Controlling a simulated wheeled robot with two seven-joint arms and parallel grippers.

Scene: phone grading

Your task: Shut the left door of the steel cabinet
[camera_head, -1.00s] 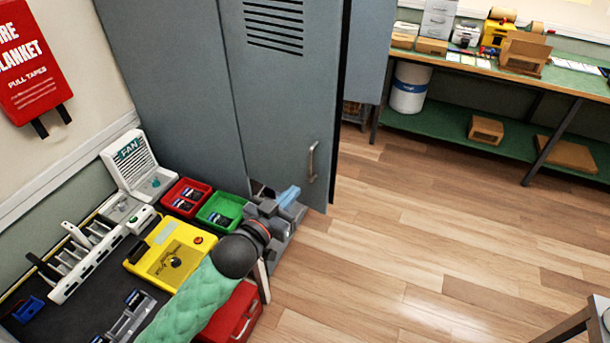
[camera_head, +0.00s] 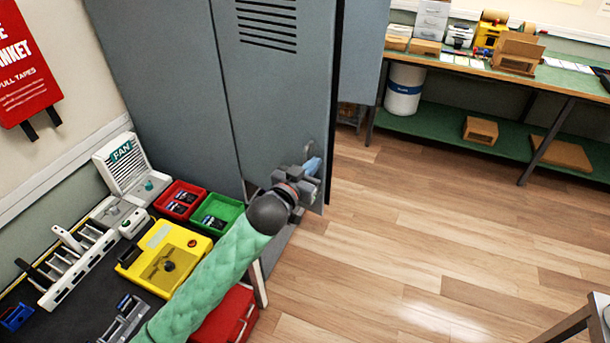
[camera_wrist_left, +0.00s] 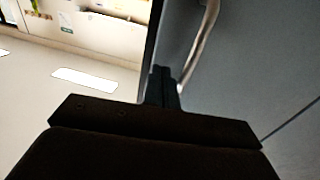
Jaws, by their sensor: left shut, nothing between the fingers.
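The steel cabinet's left door (camera_head: 275,100) is a grey panel with vent slots, and it also shows in the wrist view (camera_wrist_left: 265,70). It appears to stand ajar. Its bar handle (camera_head: 306,152) is partly hidden behind my gripper; in the wrist view the handle (camera_wrist_left: 203,42) rises just right of the fingertips. My left gripper (camera_head: 314,167) is shut and empty, at the door's lower free edge beside the handle. The wrist view shows the fingers (camera_wrist_left: 161,86) close to the door face; I cannot tell whether they touch it. My right gripper is not in view.
The cabinet's other door (camera_head: 364,50) shows behind the left door's edge. A bench with a green tray (camera_head: 226,203), a red tray (camera_head: 168,193) and a yellow box (camera_head: 150,250) lies below my left arm. The wood floor (camera_head: 420,240) on the right is open.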

